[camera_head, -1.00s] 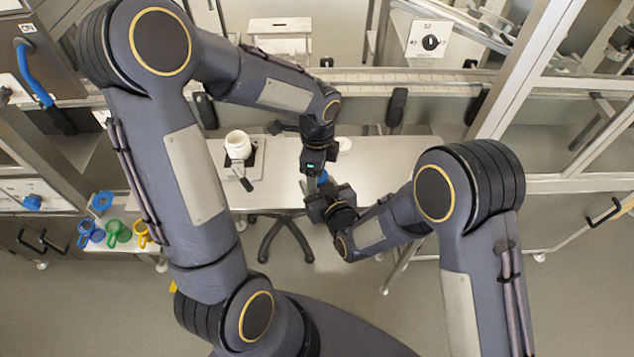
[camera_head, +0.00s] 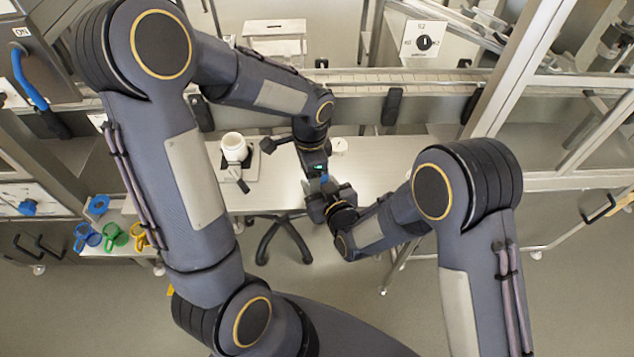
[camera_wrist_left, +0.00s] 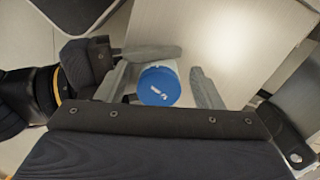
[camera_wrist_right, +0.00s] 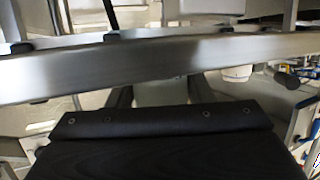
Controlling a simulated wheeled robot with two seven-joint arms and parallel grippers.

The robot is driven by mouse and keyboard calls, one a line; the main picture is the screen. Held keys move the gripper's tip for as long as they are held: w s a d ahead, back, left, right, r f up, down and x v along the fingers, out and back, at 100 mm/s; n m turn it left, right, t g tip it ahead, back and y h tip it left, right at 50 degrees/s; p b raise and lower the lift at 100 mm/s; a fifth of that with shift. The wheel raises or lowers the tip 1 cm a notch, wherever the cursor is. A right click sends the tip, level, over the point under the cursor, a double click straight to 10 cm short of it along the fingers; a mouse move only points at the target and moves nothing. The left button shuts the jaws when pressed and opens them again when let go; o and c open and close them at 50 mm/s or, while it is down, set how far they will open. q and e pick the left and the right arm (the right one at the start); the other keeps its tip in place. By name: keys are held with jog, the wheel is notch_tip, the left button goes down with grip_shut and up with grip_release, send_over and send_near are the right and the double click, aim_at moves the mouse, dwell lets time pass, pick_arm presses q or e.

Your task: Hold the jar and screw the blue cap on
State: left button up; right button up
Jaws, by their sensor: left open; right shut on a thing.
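The blue cap (camera_wrist_left: 158,87) sits on top of the pale jar (camera_wrist_left: 168,66) in the left wrist view. I cannot tell how tightly it is seated. My left gripper (camera_wrist_left: 165,88) is open, with one finger on each side of the cap and a visible gap on the right side. In the head view my left gripper (camera_head: 323,177) points down just above my right gripper (camera_head: 326,195), and a bit of blue shows there. My right gripper (camera_wrist_right: 160,97) is shut on the jar (camera_wrist_right: 160,90); its arm hides most of the jar from the head view.
Blue, green and yellow ring-like items (camera_head: 115,236) sit on a side bench. The table's right part is clear.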

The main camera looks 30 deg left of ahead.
pick_arm(q)
jog(key=n, duration=0.1)
jog(key=d+n, duration=0.1)
jog(key=n, duration=0.1)
jog(key=shift+w+d+r+n, duration=0.1)
jog(key=shift+w+d+n, duration=0.1)
jog(key=shift+w+n, duration=0.15)
jog(key=shift+n, duration=0.55)
jog(key=shift+c, duration=0.7)
jog(key=shift+o, duration=0.5)
jog(key=shift+d+n, duration=0.1)
jog(key=shift+n, duration=0.4)
